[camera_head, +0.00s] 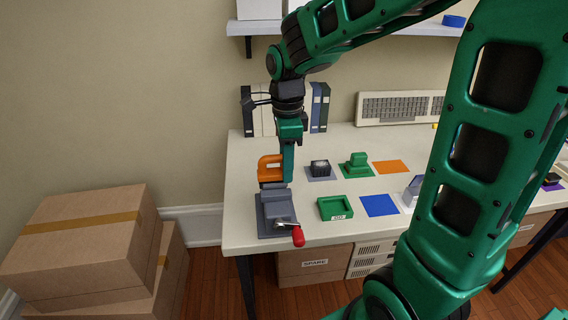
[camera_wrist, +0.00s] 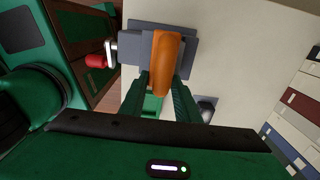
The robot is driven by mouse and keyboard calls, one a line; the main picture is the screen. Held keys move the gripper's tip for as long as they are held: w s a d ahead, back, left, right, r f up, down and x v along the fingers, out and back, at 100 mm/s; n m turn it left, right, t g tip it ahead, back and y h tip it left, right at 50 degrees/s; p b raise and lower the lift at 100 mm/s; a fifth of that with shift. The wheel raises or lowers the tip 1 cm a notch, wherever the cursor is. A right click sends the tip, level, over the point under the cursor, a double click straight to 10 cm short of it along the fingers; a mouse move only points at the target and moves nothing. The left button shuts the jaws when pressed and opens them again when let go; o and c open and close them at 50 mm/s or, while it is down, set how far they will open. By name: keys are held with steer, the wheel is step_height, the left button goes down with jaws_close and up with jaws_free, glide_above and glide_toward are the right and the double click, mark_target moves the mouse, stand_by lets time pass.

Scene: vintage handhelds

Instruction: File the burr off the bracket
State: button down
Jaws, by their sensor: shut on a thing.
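My gripper (camera_head: 287,178) is shut on an orange-handled tool (camera_head: 266,168), which I take to be the file. In the wrist view the orange handle (camera_wrist: 168,50) sits between the two fingers (camera_wrist: 161,88). A grey vise (camera_head: 279,208) with a red-tipped crank (camera_head: 298,237) stands at the table's front left corner. The tool is over or at the back of the vise; I cannot tell whether they touch. The vise also shows beyond the tool in the wrist view (camera_wrist: 131,48). I cannot make out the bracket or its burr; the tool and gripper cover part of the vise.
Right of the vise are a green tray (camera_head: 335,215), a blue mat (camera_head: 380,206), a dark block (camera_head: 320,167), a green block (camera_head: 358,160) and an orange mat (camera_head: 391,167). Binders (camera_head: 318,108) and a keyboard (camera_head: 395,107) stand behind. Cardboard boxes (camera_head: 85,240) are at left.

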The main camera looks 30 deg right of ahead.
steer(key=shift+f, duration=0.25)
steer(key=shift+w+a+r, duration=0.15)
steer(key=shift+w+a, duration=0.05)
steer(key=shift+a, duration=0.4)
steer(key=shift+d, duration=0.1)
steer(key=shift+s+d, duration=0.2)
steer(key=shift+d, duration=0.35)
steer(key=shift+s+d, duration=0.2)
steer(key=shift+d, duration=0.35)
steer(key=shift+a, duration=0.15)
